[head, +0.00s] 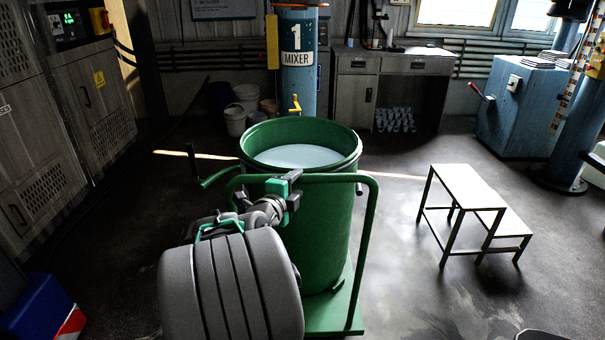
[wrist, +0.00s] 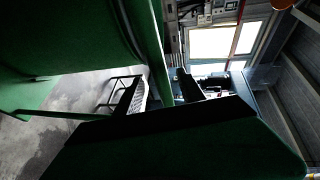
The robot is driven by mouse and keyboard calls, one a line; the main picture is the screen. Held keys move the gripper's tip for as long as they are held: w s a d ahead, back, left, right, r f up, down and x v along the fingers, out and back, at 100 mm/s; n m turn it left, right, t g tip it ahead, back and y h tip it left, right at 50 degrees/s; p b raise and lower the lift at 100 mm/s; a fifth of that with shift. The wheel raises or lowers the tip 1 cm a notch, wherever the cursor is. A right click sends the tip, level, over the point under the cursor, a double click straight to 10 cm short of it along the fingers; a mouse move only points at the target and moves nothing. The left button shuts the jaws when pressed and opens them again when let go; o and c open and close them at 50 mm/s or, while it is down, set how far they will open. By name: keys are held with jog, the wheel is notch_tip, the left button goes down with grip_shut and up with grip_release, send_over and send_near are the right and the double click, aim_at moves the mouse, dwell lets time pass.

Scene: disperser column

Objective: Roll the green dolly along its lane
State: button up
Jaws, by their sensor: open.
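The green dolly (head: 338,312) has a low base plate and a tall tubular handle (head: 366,230). It carries a green drum (head: 330,225) filled with pale liquid. My gripper (head: 289,184) is at the handle's top bar, left of its middle. In the wrist view my gripper (wrist: 160,77) is open, with its two dark fingers apart and a green handle tube (wrist: 157,50) showing between them. Whether a finger touches the tube I cannot tell. My arm hides the dolly's left side and part of the drum.
A blue column marked "1 MIXER" (head: 297,75) stands behind the drum. Several buckets (head: 240,108) are left of it. A step stool (head: 468,190) stands right of the dolly, with clear floor between. Grey cabinets (head: 92,90) line the left; a blue-and-red box (head: 40,308) is lower left.

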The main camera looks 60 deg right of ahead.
aim_at(300, 181)
jog(key=d, duration=0.3)
jog(key=d+f, duration=0.1)
jog(key=d, duration=0.1)
jog(key=shift+w, duration=0.2)
jog(key=shift+c, duration=0.4)
grip_shut()
dwell(0.7)
